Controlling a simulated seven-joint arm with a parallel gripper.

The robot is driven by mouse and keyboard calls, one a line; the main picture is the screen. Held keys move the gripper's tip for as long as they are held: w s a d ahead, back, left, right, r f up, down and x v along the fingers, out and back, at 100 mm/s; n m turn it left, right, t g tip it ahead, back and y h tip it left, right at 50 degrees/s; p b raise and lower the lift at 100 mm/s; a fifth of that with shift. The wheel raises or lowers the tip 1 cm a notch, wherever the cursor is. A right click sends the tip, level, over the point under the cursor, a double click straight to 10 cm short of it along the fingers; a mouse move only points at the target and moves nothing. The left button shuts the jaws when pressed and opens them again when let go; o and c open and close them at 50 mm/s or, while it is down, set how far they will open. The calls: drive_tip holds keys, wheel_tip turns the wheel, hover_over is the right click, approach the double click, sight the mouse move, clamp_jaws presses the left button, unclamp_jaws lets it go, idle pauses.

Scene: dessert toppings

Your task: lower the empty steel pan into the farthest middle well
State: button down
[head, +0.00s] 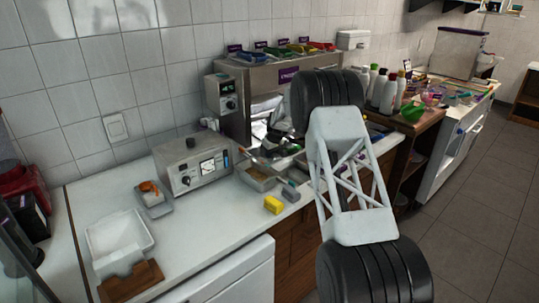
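My arm fills the right middle of the head view and covers much of the steel topping station (262,77). The farthest middle well cannot be made out either. A small steel container (258,179) with something pale in it sits on the counter in front of the station.
A steel control box (192,166) stands on the white counter (185,215). A yellow block (273,205) lies near the counter's front edge. A white tray (118,240) and a brown wooden piece (131,281) are at left. Several bottles (388,92) stand right of my arm.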

idle(0.4)
drive_tip(key=c, duration=0.9)
unclamp_jaws()
drive_tip(key=shift+o, duration=0.2)
drive_tip(key=shift+r, duration=0.1)
drive_tip(key=shift+r, duration=3.9)
drive_tip(key=shift+r, duration=0.1)
